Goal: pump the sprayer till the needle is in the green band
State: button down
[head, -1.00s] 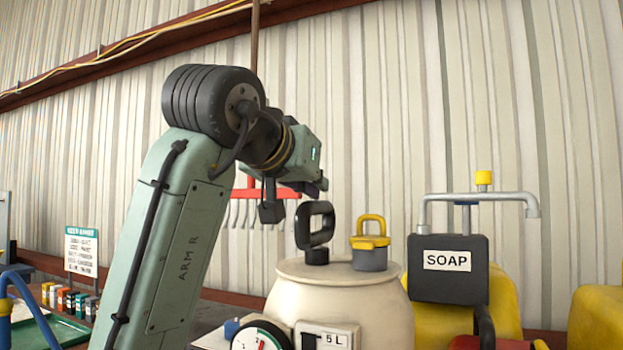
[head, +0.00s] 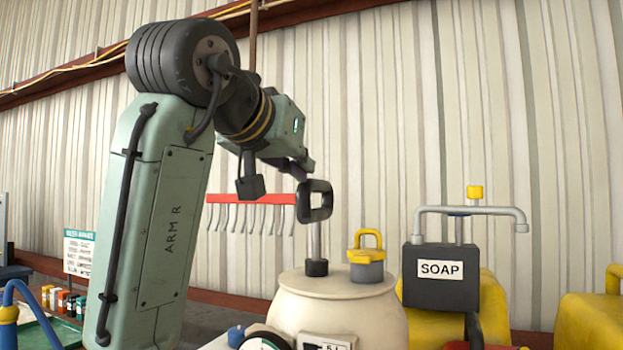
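The sprayer is a cream tank (head: 335,305) at the bottom centre. Its black loop handle (head: 326,201) stands up on a thin grey rod (head: 315,240) above a black collar (head: 317,267). My gripper (head: 308,167) is at the upper left of the handle, with only its dark tip end showing past my wrist. I cannot tell whether the fingers are around the handle or only beside it, nor whether they are open or shut. The pressure gauge (head: 264,343) is cut off by the lower edge, so its needle and green band cannot be read.
A yellow-handled grey cap (head: 366,258) sits on the tank, right of the rod. A black SOAP box (head: 441,276) with a grey pipe stands to the right, before yellow containers. A red rake (head: 251,199) hangs behind my wrist.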

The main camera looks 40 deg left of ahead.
jog(key=shift+b+v, duration=0.3)
jog(key=shift+v, duration=1.9)
jog(key=shift+r, duration=0.1)
